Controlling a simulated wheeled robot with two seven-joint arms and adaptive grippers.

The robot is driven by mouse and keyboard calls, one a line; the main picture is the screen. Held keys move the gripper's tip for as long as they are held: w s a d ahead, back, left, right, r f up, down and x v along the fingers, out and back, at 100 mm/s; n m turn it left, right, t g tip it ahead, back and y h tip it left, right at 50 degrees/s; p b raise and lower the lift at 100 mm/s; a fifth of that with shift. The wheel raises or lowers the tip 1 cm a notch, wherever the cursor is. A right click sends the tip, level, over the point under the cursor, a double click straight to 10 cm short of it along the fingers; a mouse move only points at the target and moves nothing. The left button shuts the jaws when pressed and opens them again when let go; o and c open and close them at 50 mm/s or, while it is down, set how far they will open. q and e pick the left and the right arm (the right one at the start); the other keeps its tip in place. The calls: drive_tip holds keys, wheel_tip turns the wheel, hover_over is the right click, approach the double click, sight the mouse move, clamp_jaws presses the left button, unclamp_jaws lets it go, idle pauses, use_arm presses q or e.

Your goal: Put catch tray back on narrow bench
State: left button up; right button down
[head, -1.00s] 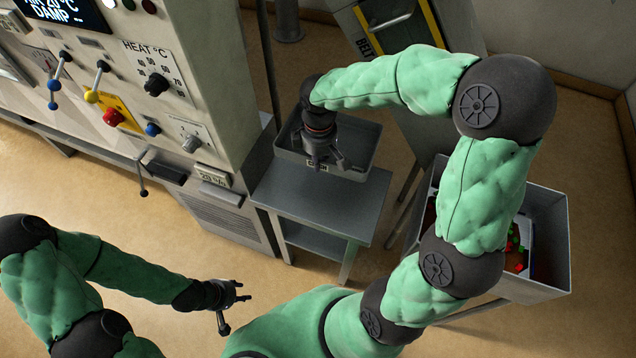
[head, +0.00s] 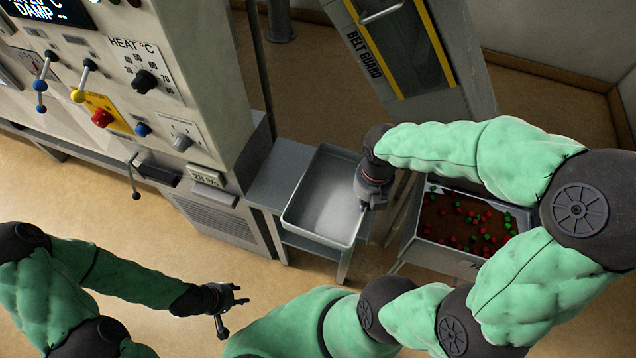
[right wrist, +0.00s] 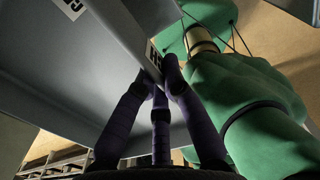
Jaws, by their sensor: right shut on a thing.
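The catch tray (head: 322,207) is a shallow grey metal tray, empty inside, over the narrow bench (head: 270,180). It covers the bench's middle and right part; I cannot tell whether it rests on the top or hangs just above it. My right gripper (head: 371,203) is shut on the tray's right rim. In the right wrist view the fingers (right wrist: 160,82) pinch the rim beside a small label, and the grey tray wall (right wrist: 95,75) fills the upper left. My left gripper (head: 238,296) is open and empty above the floor, left of the bench.
A bin (head: 463,222) with red and green bits stands right of the bench, partly under my right arm. The dryer's control panel (head: 135,100) stands left of the bench. A belt guard (head: 410,50) leans behind. Floor in front is open.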

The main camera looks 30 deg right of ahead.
sight(353, 180)
drive_tip(key=shift+s+f+n, duration=0.1)
drive_tip(key=shift+s+n, duration=0.05)
drive_tip(key=shift+n, duration=0.15)
drive_tip(key=shift+w+d+f, duration=0.1)
drive_tip(key=shift+w+f, duration=0.05)
drive_tip(key=shift+w, duration=0.05)
drive_tip(key=w+f+b, duration=0.1)
drive_tip(key=w, duration=0.1)
drive_tip(key=w+d+f+b, duration=0.1)
drive_tip(key=w, duration=0.2)
drive_tip(key=w+f+b, duration=0.1)
drive_tip(key=w+f, duration=0.1)
drive_tip(key=w, duration=0.1)
drive_tip(key=shift+w+d, duration=0.1)
drive_tip(key=shift+d, duration=0.25)
drive_tip(key=w+f+b, duration=0.1)
drive_tip(key=w+f, duration=0.1)
drive_tip(key=w+d+f+b, duration=0.1)
drive_tip(key=w+f, duration=0.1)
drive_tip(key=shift+f, duration=0.35)
drive_tip(key=shift+w+f+b, duration=0.3)
drive_tip(key=shift+f, duration=0.1)
wheel_tip(353, 180, down, 3)
drive_tip(key=shift+w+f+b, duration=0.15)
drive_tip(key=shift+b, duration=0.85)
drive_tip(key=shift+f, duration=0.1)
